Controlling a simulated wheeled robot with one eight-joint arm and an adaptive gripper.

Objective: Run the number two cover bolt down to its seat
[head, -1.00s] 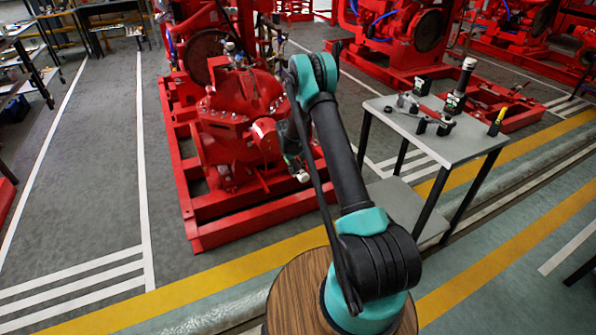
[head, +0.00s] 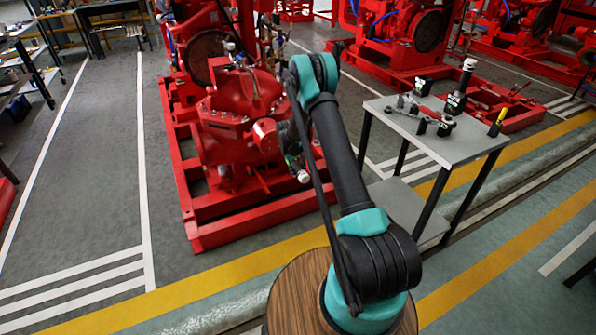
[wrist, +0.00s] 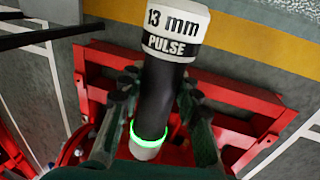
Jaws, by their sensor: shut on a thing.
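My gripper (wrist: 156,100) is shut on a black cylindrical tool (wrist: 165,72) with a white band reading "13 mm PULSE". A green ring glows near the tool's lower end in the wrist view. In the head view my gripper (head: 292,150) hangs beside the red pump (head: 228,115), at its right side, with a small white tool end (head: 303,176) showing below it. The pump's round cover (head: 248,92) faces up. I cannot pick out the number two cover bolt in either view, nor tell whether the tool touches anything.
A grey table (head: 468,148) at the right holds several black holders and tools, with a yellow-topped item (head: 497,122) at its corner. The red base frame (head: 240,228) surrounds the pump. The floor left of it (head: 100,200) is clear. More red pumpsets stand behind.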

